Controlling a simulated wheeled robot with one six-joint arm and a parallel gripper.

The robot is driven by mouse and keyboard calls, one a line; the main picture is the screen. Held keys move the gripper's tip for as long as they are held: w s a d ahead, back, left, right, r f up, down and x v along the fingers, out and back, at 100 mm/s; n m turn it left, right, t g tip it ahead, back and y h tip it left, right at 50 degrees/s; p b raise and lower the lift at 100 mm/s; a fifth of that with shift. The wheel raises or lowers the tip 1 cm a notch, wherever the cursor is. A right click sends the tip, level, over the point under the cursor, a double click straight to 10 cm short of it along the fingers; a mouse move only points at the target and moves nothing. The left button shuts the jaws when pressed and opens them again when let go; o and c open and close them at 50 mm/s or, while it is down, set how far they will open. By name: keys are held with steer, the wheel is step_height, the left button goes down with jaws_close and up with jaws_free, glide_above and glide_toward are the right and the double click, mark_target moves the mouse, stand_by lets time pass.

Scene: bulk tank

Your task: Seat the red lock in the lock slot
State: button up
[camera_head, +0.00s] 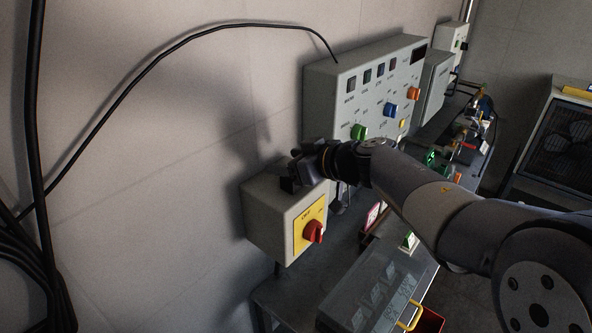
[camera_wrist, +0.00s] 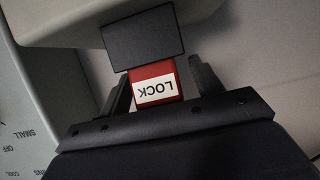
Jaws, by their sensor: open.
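The red lock (camera_wrist: 153,74) with a white LOCK label is in the wrist view, its label upside down. Its far end goes in at the edge of a black block (camera_wrist: 143,38), which looks like the lock slot, on a grey box (camera_wrist: 62,20). How deep it sits is hidden. My gripper (camera_wrist: 160,86) is open, with one dark finger on each side of the lock and a gap on both sides. In the head view my gripper (camera_head: 296,168) is at the top of the grey switch box (camera_head: 268,218), beside the black block (camera_head: 287,185). The lock cannot be made out there.
The switch box has a yellow plate with a red rotary knob (camera_head: 313,231). A grey control panel (camera_head: 345,92) with coloured knobs is on the wall behind. A clear-lidded box (camera_head: 375,285) with a yellow handle is below right. A black cable (camera_head: 190,37) arcs along the wall.

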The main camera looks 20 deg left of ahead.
steer(key=shift+r, duration=0.1)
steer(key=c, duration=1.2)
steer(key=shift+h, duration=0.5)
step_height(320, 180, up, 8)
steer(key=p, duration=0.8)
steer(key=shift+a+f, duration=0.15)
steer(key=shift+f, duration=0.1)
steer(key=shift+a+f+g+h+p, duration=0.15)
steer(key=shift+f+h+p, duration=0.2)
steer(key=shift+f+p, duration=0.4)
steer(key=shift+f+g+h+p, duration=0.15)
steer(key=shift+f+h+p, duration=0.2)
steer(key=shift+f+p, duration=0.35)
